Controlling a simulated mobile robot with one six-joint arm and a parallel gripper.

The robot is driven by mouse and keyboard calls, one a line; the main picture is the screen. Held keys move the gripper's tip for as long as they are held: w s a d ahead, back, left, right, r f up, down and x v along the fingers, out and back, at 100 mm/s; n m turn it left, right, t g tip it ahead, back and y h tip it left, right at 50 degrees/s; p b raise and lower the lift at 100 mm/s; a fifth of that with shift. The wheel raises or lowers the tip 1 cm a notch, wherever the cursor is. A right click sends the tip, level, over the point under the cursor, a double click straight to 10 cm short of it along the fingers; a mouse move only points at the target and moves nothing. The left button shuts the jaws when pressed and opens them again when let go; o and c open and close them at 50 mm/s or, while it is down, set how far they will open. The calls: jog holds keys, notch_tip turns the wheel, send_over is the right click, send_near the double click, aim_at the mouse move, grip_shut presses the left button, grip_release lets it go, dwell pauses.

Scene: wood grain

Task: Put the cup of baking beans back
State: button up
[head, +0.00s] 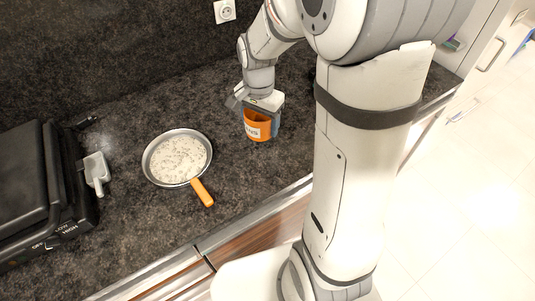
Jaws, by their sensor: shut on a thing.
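An orange cup (257,132) with a white label stands or hangs at the counter, to the right of the pan. The label's letters are only partly readable. My gripper (262,112) comes down over the cup from above and is shut on it. The gripper hides the cup's upper part, and I cannot see its contents. I cannot tell whether the cup's base touches the counter. A round pan (206,141) with an orange handle lies to the left, its floor covered with many small pale beans.
A black appliance (28,185) with a dial stands at the left. A small grey scoop (96,172) lies beside it. A wall socket (225,11) is at the back. My arm hides the counter's right part. Dark counter (238,190) is clear between the pan and front edge.

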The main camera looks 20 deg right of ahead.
aim_at(267, 155)
jog(key=shift+s+d+m, duration=0.25)
jog(key=shift+d+m, duration=0.05)
jog(key=shift+d, duration=0.3)
jog(key=shift+s+d+f, duration=0.15)
jog(key=shift+d+f, duration=0.05)
jog(key=shift+f, duration=0.05)
notch_tip(267, 155, down, 10)
jog(key=shift+r+p, duration=0.15)
jog(key=shift+p, duration=0.4)
jog(key=shift+f, duration=0.2)
jog(key=o, duration=1.2)
jog(key=shift+c, duration=0.2)
jog(key=shift+r, duration=0.15)
